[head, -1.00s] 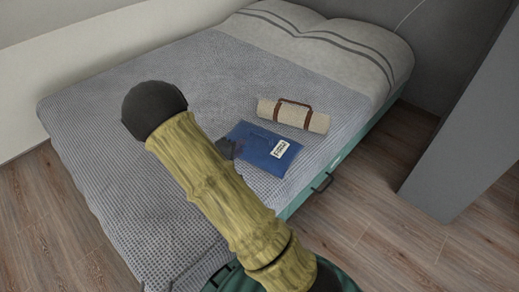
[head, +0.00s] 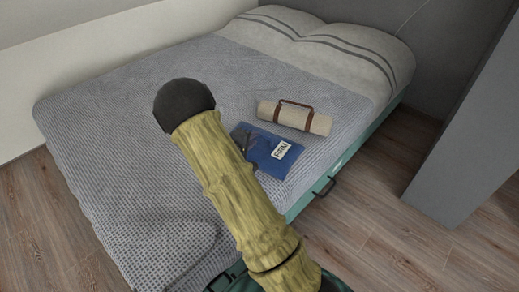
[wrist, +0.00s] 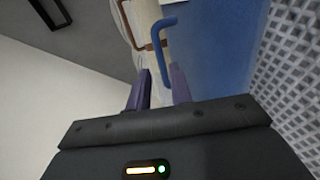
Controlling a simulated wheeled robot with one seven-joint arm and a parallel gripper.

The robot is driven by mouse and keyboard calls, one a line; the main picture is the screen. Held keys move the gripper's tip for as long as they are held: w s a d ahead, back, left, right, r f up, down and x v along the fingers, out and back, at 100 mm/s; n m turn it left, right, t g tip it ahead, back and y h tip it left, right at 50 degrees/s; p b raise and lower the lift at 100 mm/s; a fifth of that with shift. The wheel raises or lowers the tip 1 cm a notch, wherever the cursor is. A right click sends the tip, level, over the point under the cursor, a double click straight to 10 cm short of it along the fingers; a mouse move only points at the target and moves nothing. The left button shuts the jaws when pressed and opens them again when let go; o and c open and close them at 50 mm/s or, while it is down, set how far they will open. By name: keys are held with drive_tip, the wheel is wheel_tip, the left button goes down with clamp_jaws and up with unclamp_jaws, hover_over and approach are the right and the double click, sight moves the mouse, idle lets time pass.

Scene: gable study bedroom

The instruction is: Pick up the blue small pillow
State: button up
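The blue small pillow (head: 268,150) lies flat on the bed and has a white label with dark print. In the wrist view the blue pillow (wrist: 213,50) fills the upper right, with a blue loop handle (wrist: 161,52) on its left side. My gripper (wrist: 160,70) is open there, its two purplish fingers apart. The near end of the loop shows in the gap between them; I cannot tell whether they touch it. In the head view my gripper (head: 243,139) is a dark shape over the pillow's left part, mostly hidden by my arm.
A rolled beige blanket (head: 294,117) with a brown strap and handle lies just behind the pillow. The bed (head: 120,130) has a grey woven cover and striped pillows (head: 325,40) at its head. A grey panel (head: 468,130) stands at right; wooden floor is clear between.

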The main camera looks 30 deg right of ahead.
sight(256, 138)
drive_tip(key=b+x, duration=0.2)
drive_tip(key=x, duration=0.1)
drive_tip(key=shift+w+f+b, duration=0.2)
drive_tip(key=shift+f+b, duration=0.1)
drive_tip(key=shift+f, duration=0.1)
drive_tip(key=shift+w+d, duration=0.3)
drive_tip(key=shift+d, duration=0.15)
clamp_jaws()
